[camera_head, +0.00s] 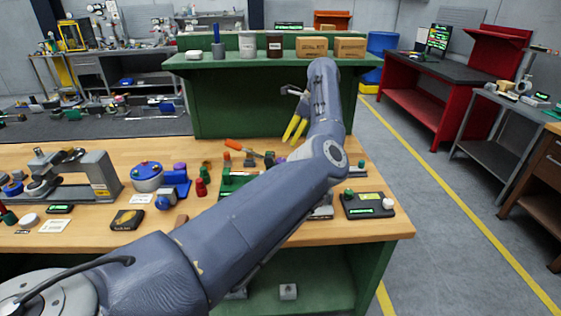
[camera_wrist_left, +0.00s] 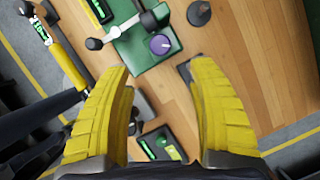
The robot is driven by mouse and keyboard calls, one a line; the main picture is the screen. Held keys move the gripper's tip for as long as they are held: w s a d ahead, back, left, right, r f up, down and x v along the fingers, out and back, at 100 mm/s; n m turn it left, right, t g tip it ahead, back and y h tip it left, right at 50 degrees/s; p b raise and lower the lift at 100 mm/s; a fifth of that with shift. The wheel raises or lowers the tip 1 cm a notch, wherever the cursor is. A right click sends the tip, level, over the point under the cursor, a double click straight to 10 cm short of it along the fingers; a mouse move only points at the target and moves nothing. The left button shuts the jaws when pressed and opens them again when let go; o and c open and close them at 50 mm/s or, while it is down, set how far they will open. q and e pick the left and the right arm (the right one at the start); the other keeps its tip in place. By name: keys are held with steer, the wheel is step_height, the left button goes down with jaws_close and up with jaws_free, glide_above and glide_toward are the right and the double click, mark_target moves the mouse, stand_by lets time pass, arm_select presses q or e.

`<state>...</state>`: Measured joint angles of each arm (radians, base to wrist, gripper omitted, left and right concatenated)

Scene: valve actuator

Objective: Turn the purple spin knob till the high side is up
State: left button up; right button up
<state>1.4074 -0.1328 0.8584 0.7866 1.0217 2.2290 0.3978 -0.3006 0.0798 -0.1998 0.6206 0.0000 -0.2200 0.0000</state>
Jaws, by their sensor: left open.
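My left gripper (camera_head: 295,128) is raised above the back of the bench in the head view, with its yellow fingers spread. In the left wrist view the open left gripper (camera_wrist_left: 157,75) has nothing between its fingers. A round purple knob (camera_wrist_left: 160,44) with a light mark across its top sits on a green base (camera_wrist_left: 148,60), just beyond the fingertips and apart from them. A grey lever with a dark ball end (camera_wrist_left: 94,44) crosses that base. In the head view my left arm hides much of the green base (camera_head: 228,185). My right gripper is not in view.
A blue-based device (camera_head: 175,190) and a grey clamp-like fixture (camera_head: 103,177) stand at the left of the wooden bench. An orange-handled screwdriver (camera_head: 240,146) lies behind the green base. A black box with a display (camera_head: 366,206) lies at the right. A green shelf (camera_head: 225,62) rises behind.

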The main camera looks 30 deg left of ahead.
arm_select(q)
steer(key=x, duration=1.3)
steer(key=shift+c, duration=0.2)
steer(key=c, duration=1.2)
